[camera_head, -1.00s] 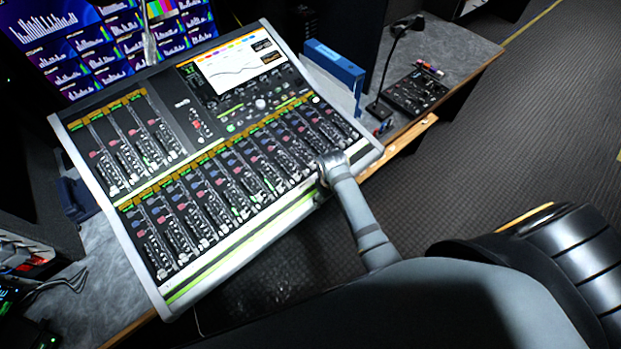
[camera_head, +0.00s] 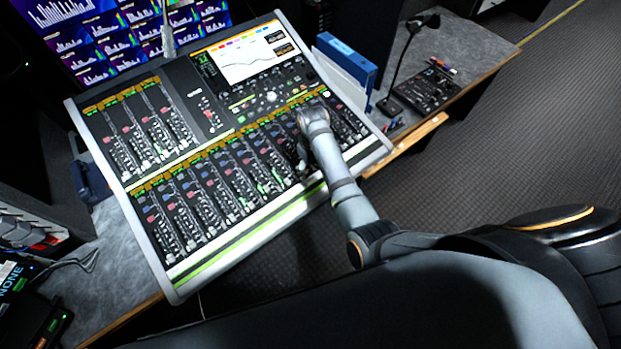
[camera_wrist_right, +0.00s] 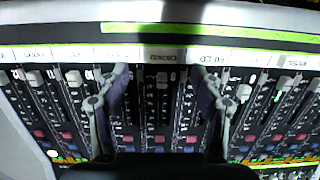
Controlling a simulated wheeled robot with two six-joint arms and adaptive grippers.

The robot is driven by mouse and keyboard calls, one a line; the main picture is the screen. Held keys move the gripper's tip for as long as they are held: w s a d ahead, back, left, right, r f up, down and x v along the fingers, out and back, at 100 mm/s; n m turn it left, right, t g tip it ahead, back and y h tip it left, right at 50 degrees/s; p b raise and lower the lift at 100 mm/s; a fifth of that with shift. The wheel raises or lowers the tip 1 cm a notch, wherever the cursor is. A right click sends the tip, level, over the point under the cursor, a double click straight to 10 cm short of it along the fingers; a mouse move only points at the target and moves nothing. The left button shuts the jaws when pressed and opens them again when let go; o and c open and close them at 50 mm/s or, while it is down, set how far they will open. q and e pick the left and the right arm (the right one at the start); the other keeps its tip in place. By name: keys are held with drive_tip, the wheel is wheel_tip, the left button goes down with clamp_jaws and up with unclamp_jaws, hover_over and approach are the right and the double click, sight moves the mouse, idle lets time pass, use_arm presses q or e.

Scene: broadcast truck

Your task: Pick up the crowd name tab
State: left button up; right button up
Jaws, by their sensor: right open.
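The crowd name tab (camera_wrist_right: 163,54) is a small tan-grey label with dark lettering, seen in the right wrist view at the upper middle. It sits in the white label strip along the mixing console's edge, below a green stripe. My right gripper (camera_wrist_right: 162,74) is open and empty, its fingers on either side of a fader column, with the tab just beyond and between the fingertips. In the head view my right gripper (camera_head: 303,155) is over the right part of the console, mostly hidden by its wrist. I cannot make out the tab there. My left gripper is not in view.
The mixing console (camera_head: 190,262) has several raised fader caps near the fingers. Other labels (camera_wrist_right: 243,57) lie beside the tab. A blue binder (camera_head: 345,58), a gooseneck microphone (camera_head: 404,62) and a small control box (camera_head: 428,90) stand right of the console.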

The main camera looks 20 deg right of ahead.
sight(312, 180)
drive_tip(key=shift+s+f+p, duration=0.15)
drive_tip(key=shift+f+p, duration=0.15)
drive_tip(key=shift+f, duration=0.05)
wheel_tip(312, 180, down, 4)
drive_tip(key=shift+s+a+f+p, duration=0.1)
drive_tip(key=shift+a+f+p, duration=0.05)
drive_tip(key=shift+f+p, duration=0.15)
drive_tip(key=shift+r, duration=0.1)
drive_tip(key=c, duration=1)
drive_tip(key=shift+o, duration=0.2)
drive_tip(key=shift+r, duration=0.1)
